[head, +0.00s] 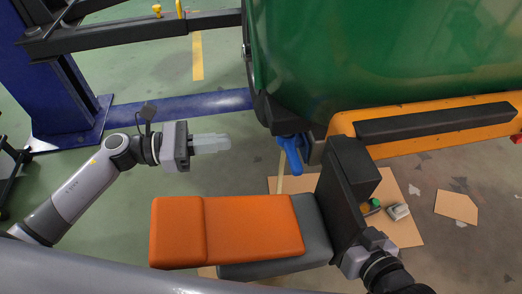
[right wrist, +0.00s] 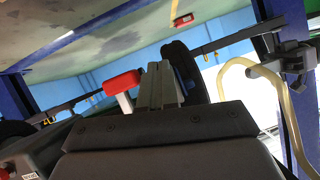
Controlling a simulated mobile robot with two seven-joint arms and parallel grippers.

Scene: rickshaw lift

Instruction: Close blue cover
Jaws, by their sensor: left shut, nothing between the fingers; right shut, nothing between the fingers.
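A small blue part (head: 290,150), seemingly the blue cover, hangs below the lower front corner of the green body (head: 390,50) in the head view. It angles downward; I cannot tell how far open it is. My left gripper (head: 226,143) is shut and empty, pointing right towards the blue part, with a gap between them. My right gripper is at the lower right of the head view, where its housing (head: 356,262) shows beside a dark box-like part. Its fingers (right wrist: 160,85) show in the right wrist view, shut and empty.
An orange seat cushion (head: 230,230) on a grey base lies below the blue part. A blue lift post (head: 60,70) and floor beam (head: 180,105) stand at left. An orange and black bar (head: 435,125) runs along the right. Cardboard (head: 456,206) lies on the floor.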

